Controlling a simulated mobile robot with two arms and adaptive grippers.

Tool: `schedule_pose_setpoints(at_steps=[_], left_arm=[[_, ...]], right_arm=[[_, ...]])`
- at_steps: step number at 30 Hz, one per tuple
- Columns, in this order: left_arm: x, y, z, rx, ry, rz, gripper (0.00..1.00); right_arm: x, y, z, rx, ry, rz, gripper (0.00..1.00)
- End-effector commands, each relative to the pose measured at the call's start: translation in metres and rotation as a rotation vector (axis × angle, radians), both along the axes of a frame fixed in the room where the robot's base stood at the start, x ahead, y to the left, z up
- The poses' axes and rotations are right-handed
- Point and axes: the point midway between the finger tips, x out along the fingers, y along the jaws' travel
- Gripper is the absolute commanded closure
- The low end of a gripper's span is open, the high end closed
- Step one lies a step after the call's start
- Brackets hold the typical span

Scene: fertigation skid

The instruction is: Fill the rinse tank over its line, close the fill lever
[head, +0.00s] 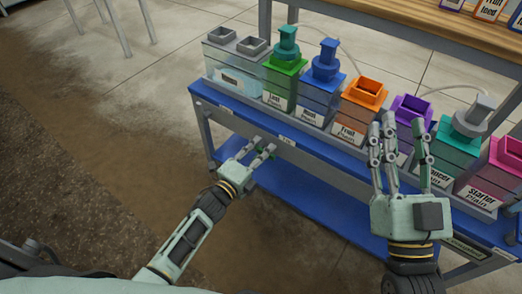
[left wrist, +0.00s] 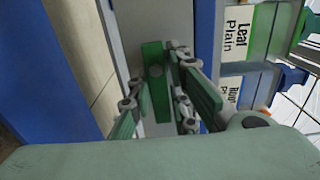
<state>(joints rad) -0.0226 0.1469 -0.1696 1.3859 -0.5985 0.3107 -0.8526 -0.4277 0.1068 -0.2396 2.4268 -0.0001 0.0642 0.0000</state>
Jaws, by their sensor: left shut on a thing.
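The rinse tank appears to be the clear-walled tank (head: 234,76) with grey openings on top, at the left end of the blue shelf; its level and line are too small to read. My left gripper (head: 264,150) is at the front rail of the rack, below and right of that tank. In the left wrist view, its fingers (left wrist: 158,100) are around a green lever (left wrist: 153,75) on a grey rail, and it is shut on it. Part of the lever is hidden by the fingers. My right gripper (head: 400,130) is open and empty, fingers pointing up, in front of the purple tank (head: 411,107).
Green (head: 284,80), blue (head: 322,85), orange (head: 361,102), teal (head: 456,143) and pink (head: 490,177) labelled tanks stand in a row on the blue shelf (head: 240,106). A wooden shelf (head: 425,22) is behind.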

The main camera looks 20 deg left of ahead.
Motion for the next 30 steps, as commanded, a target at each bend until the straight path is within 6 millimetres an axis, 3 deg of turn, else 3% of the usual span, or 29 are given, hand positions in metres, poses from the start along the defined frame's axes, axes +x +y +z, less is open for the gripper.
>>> schedule_pose_setpoints(at_steps=[1, 14, 15, 21, 30], left_arm=[[-0.0033, -0.0005, -0.0090, 0.009, 0.015, 0.001, 1.00], [-0.0031, 0.0006, -0.0090, 0.017, 0.013, 0.002, 1.00], [-0.0031, 0.0006, -0.0090, 0.017, 0.013, 0.003, 0.82], [-0.0024, 0.0009, -0.0070, 0.017, 0.009, 0.002, 0.66], [-0.0019, 0.0014, -0.0033, 0.015, 0.001, 0.002, 0.66]], right_arm=[[-0.0006, 0.0000, 0.0006, 0.003, -0.007, 0.000, 0.60], [-0.0015, 0.0002, 0.0022, 0.005, -0.015, 0.001, 0.60], [-0.0015, 0.0002, 0.0022, 0.005, -0.015, 0.001, 0.60], [-0.0014, 0.0002, 0.0021, 0.004, -0.014, 0.001, 0.60], [-0.0013, -0.0006, 0.0032, 0.004, -0.015, 0.000, 0.60]])
